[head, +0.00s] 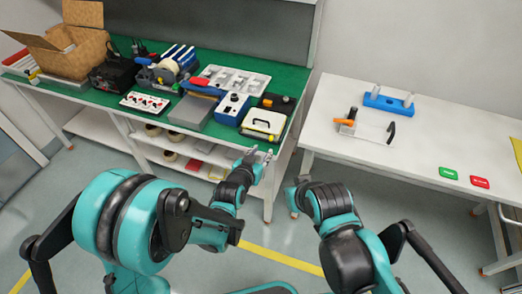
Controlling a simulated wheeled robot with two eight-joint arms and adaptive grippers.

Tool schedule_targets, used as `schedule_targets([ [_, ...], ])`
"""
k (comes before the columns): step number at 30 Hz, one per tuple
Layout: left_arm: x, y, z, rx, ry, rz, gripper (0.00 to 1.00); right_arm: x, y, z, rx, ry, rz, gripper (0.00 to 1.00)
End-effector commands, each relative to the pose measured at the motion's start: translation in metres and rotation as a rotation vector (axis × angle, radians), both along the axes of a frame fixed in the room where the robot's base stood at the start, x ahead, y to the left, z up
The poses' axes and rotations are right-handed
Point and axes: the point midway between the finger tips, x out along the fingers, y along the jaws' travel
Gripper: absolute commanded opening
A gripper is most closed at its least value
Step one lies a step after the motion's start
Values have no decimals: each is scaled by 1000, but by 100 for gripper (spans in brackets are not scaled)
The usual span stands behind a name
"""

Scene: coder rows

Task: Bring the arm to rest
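My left gripper (259,155) hangs over the floor in front of the green-topped bench (105,97), near its right front corner. Its two fingers stand apart with nothing between them. My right arm (340,225) is bent in the lower middle, left of the white table. My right gripper (293,200) shows only partly at the left end of that arm, and its fingers are too hidden to read.
The bench carries an open cardboard box (75,52), a tape dispenser (168,68), a white tray (235,82) and small devices. The white table (345,92) holds a blue stand (389,101), a clear plate with an orange-handled clamp (347,122), a green card (448,173) and a red card (480,182).

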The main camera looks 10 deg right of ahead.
Motion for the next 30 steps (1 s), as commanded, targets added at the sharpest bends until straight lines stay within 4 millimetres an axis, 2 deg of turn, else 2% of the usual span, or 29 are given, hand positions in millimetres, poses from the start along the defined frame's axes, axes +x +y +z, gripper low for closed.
schedule_targets([
  [7, 0, 1, 0, 1, 1, 1, 34, 0, 0, 0, 0, 0, 0, 0],
  [11, 1, 15, 9, 10, 18, 22, 34, 0, 0, 0, 0, 0, 0, 0],
  [14, 0, 45, 25, 31, 56, 64, 34, 0, 0, 0, 0, 0, 0, 0],
  [20, -22, 130, 59, 83, 174, 188, 34, 0, 0, 0, 0, 0, 0, 0],
  [26, -72, 211, 79, 124, 300, 324, 34, 0, 0, 0, 0, 0, 0, 0],
  [30, -118, 261, 83, 144, 391, 421, 34, 0, 0, 0, 0, 0, 0, 0],
])
